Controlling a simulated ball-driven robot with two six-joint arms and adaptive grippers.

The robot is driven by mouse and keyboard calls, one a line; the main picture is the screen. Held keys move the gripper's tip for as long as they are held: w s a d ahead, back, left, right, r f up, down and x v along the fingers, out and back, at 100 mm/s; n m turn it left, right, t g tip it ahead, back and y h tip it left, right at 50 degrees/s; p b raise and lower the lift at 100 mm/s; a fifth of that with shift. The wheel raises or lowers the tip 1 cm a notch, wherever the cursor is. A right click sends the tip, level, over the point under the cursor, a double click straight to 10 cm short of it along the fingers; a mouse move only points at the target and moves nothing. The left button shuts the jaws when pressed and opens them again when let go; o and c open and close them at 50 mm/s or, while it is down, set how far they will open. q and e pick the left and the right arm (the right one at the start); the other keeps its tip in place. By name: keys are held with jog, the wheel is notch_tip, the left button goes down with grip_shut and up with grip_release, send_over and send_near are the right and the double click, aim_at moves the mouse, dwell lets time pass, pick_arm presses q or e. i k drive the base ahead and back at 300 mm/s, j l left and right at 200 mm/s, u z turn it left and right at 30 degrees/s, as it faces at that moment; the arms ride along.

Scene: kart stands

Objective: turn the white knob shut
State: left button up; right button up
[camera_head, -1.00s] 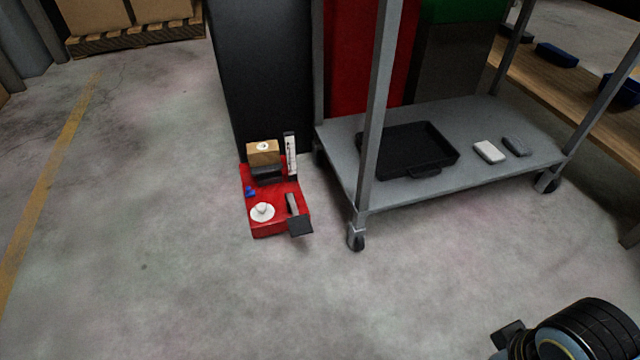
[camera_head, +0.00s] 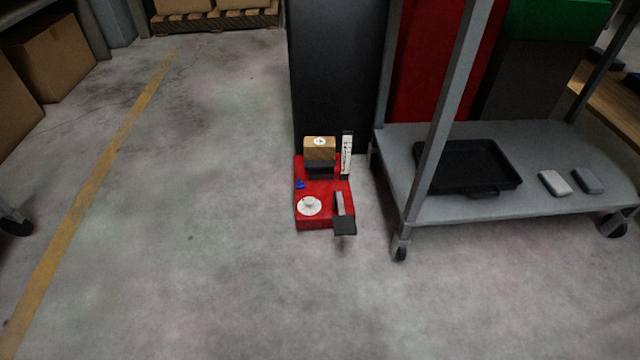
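A white round knob (camera_head: 309,205) sits on the front left of a low red unit (camera_head: 316,224) on the floor. The unit also carries a small blue piece (camera_head: 300,184), a tan block (camera_head: 319,151) with a white round mark, an upright white strip with dark marks (camera_head: 347,154), and a grey lever with a dark square pad (camera_head: 344,225) at its front right. Nothing covers the knob. I cannot tell from here how far it is turned. Neither of my grippers shows now.
A grey wheeled cart (camera_head: 480,209) stands right of the red unit, with a black tray (camera_head: 464,185) and two small blocks on its lower shelf. A dark tall panel (camera_head: 338,80) stands behind the unit. The floor in front and to the left is clear.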

aim_at(309, 201)
jog(key=i+l+z, duration=0.15)
jog(key=i, duration=0.25)
jog(key=i+l+z, duration=0.15)
jog(key=i+l, duration=0.2)
jog(key=i+l+z, duration=0.15)
jog(key=i, duration=0.4)
